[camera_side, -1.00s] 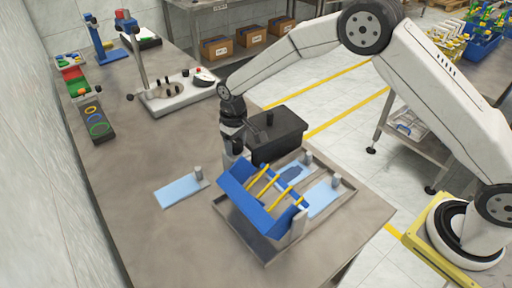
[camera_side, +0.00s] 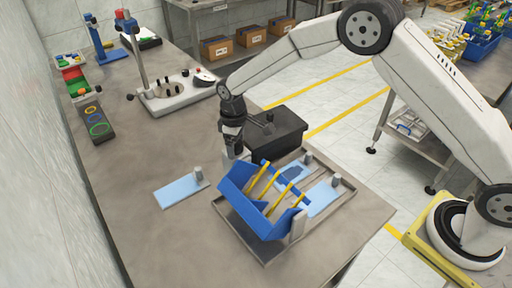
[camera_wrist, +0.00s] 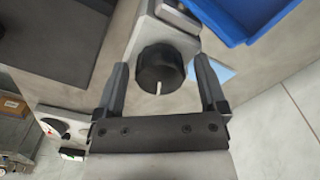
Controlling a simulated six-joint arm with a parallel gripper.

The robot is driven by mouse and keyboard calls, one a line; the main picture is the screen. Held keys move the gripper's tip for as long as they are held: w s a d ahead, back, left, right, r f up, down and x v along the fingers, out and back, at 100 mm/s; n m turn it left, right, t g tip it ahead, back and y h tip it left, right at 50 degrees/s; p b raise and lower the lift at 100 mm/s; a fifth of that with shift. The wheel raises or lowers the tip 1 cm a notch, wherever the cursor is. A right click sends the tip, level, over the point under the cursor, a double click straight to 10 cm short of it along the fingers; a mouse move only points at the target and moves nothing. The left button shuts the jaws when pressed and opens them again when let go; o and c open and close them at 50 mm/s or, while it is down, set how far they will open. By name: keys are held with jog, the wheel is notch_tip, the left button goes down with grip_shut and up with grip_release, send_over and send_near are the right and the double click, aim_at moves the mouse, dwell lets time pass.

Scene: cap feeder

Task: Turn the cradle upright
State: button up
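The blue cradle (camera_side: 250,207) with yellow rods sits at an angle in a grey frame in the side view. Its blue edge also shows at the top right of the wrist view (camera_wrist: 232,20). A black knob (camera_wrist: 161,68) with a white mark is on a grey mount beside it. My gripper (camera_wrist: 162,75) is open, with one finger on each side of the knob and a small gap at both sides. In the side view my gripper (camera_side: 235,152) is at the cradle's back left end, and the knob is hidden there.
A grey tray (camera_side: 262,250) lies under the cradle, with light blue plates (camera_side: 322,197) at its right. Another light blue plate (camera_side: 180,191) lies to the left. A black box (camera_side: 275,138) stands just behind my gripper. The front left of the table is clear.

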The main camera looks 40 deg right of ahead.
jog(key=shift+m, duration=0.3)
jog(key=m, duration=0.9)
dwell(0.3)
